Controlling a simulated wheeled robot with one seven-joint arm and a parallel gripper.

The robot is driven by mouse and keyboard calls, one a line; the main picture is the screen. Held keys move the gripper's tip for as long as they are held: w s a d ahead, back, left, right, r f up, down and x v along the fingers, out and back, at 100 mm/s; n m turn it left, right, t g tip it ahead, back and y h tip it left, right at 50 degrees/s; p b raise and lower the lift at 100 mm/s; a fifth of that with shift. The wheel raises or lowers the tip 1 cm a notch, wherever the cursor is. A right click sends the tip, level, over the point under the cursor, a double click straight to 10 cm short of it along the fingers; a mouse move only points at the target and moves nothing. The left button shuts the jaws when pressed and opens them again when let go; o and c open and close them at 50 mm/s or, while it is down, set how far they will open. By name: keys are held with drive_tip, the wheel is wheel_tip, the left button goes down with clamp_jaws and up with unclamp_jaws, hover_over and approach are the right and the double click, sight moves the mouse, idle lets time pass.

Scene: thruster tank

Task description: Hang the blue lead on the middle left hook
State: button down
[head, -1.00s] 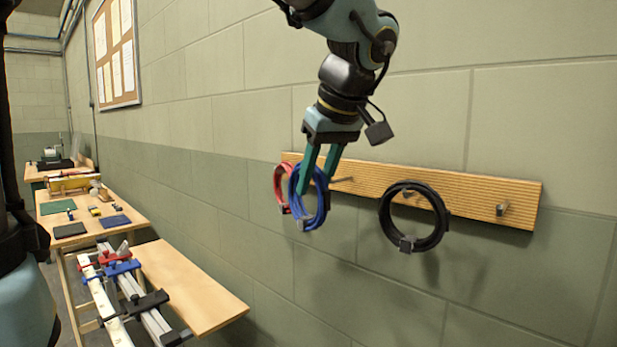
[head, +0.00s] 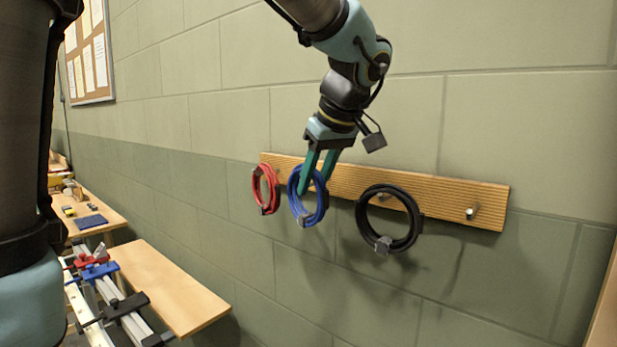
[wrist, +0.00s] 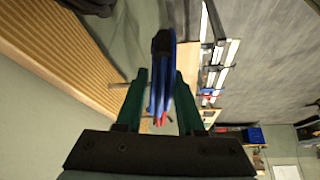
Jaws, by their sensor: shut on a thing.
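The blue lead (head: 321,207) is a coiled loop hanging upright in front of the wooden hook board (head: 345,181). My gripper (head: 312,187) points down, with its green fingers shut on the loop's upper part. In the wrist view the blue lead (wrist: 160,75) is edge-on between the two fingers (wrist: 160,100). I cannot tell whether the loop is around the hook.
A red lead (head: 257,190) hangs at the board's left end and a black lead (head: 364,222) hangs right of the blue one. The far right hook (head: 472,212) is bare. A wooden bench (head: 175,290) with clamps (head: 110,295) stands lower left.

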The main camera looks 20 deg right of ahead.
drive_tip(key=shift+w+d+p, duration=0.4)
drive_tip(key=shift+d, duration=0.3)
drive_tip(key=shift+w+d+f+b, duration=0.2)
drive_tip(key=shift+d+f+b, duration=0.1)
drive_tip(key=shift+f+b, duration=0.15)
drive_tip(key=shift+w+d+f+b, duration=0.15)
drive_tip(key=shift+d+f+b, duration=0.2)
drive_tip(key=shift+f, duration=0.1)
drive_tip(key=shift+c, duration=2.2)
unclamp_jaws()
drive_tip(key=b+v, duration=0.2)
drive_tip(key=v, duration=0.8)
drive_tip(key=shift+s+r, duration=0.3)
